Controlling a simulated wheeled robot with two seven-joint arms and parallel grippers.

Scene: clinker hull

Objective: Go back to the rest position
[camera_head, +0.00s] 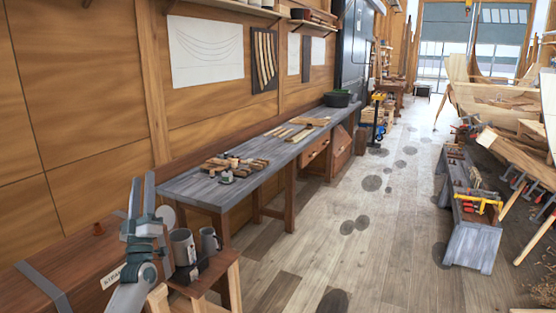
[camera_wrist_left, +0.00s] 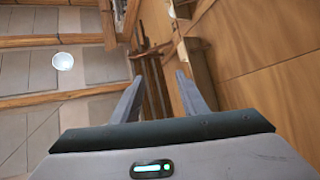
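My left gripper (camera_head: 142,195) is raised at the lower left of the head view, its two fingers pointing up. The fingers stand apart with nothing between them. In the left wrist view the same gripper (camera_wrist_left: 158,98) shows both fingers spread and empty, with the ceiling and the wooden wall beyond. My right gripper is in neither view.
A brown bench (camera_head: 80,270) and two grey mugs (camera_head: 182,247) are close to my left gripper. A long grey workbench (camera_head: 200,190) with tools runs along the wall. A low grey tool bench (camera_head: 471,238) stands at the right. The plank floor (camera_head: 370,240) between them is clear.

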